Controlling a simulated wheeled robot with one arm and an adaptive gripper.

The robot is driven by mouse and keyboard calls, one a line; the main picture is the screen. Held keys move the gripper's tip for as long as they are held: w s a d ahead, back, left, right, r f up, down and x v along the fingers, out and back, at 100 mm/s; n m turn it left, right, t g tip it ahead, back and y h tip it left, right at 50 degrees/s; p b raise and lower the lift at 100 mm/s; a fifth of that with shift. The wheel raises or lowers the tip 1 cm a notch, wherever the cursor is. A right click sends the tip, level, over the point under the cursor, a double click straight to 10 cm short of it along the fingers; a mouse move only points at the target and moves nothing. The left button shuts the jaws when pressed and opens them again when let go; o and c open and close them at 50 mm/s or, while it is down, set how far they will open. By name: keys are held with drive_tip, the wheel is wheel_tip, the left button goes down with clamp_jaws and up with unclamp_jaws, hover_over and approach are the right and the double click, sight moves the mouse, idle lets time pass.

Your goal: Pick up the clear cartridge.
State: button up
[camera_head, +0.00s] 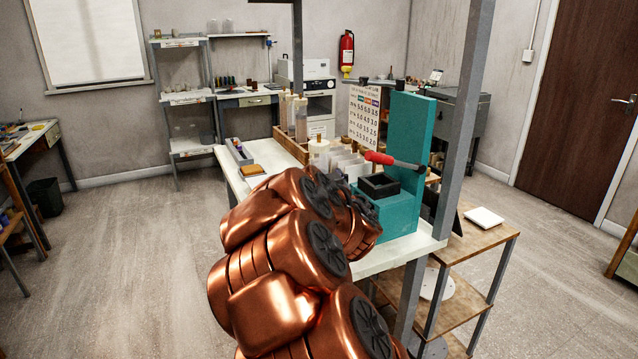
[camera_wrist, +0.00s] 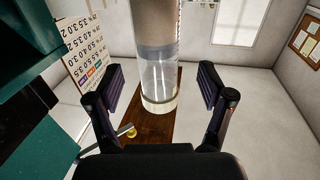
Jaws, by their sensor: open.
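The clear cartridge (camera_wrist: 158,85) is a see-through cylinder in the wrist view, with a tan upper part, a grey band and a pale rim at its lower end. My gripper (camera_wrist: 160,82) is open, with one dark finger on each side of the cartridge in the picture. Gaps show on both sides, and I see no contact. In the head view my copper arm reaches over the white bench and hides the gripper. Tall tan-filled cylinders (camera_head: 301,119) stand at the wooden crate there; I cannot tell whether one is this cartridge.
A teal press (camera_head: 411,140) with a red-handled lever stands close right of my arm; teal also fills the wrist view's left side. A number chart (camera_head: 364,116) stands behind. A grey post (camera_head: 460,110) rises at the bench's right. Open floor (camera_head: 120,250) lies left.

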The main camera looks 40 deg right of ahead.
sight(319, 169)
drive_tip(key=shift+p+x, duration=0.35)
drive_tip(key=shift+x, duration=2.1)
drive_tip(key=shift+d, duration=0.15)
drive_tip(key=shift+c, duration=0.2)
clamp_jaws()
